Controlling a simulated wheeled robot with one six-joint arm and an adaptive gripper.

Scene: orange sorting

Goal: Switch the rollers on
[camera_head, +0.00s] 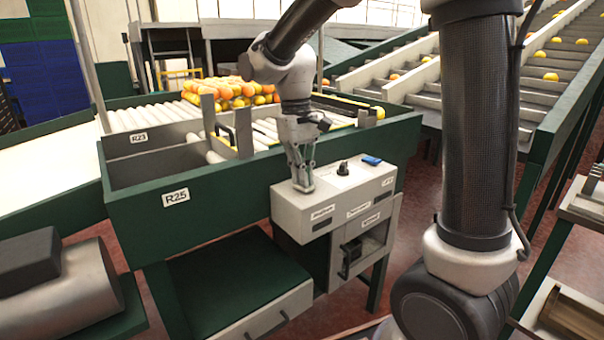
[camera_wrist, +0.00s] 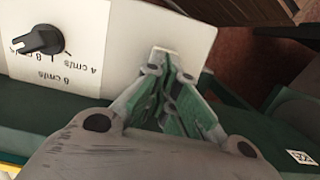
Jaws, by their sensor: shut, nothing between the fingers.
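The white control box (camera_head: 333,205) is fixed to the front of the green sorting bench. A black knob (camera_head: 343,167) and a blue item (camera_head: 372,160) are on its top. The wrist view shows the black knob (camera_wrist: 40,41) beside speed marks in cm/s. My gripper (camera_head: 303,188) is shut and empty, pointing down at the left end of the box top. In the wrist view the fingertips (camera_wrist: 165,56) are together over the white panel; I cannot tell if they touch it. Whatever is directly under them is hidden. White rollers (camera_head: 150,115) lie on the bench.
Oranges (camera_head: 235,90) are piled on the rollers behind my arm. A green bin wall labelled R25 (camera_head: 215,190) is left of the box. A stepped conveyor (camera_head: 545,85) with scattered oranges rises at the right. A drawer (camera_head: 265,318) is below.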

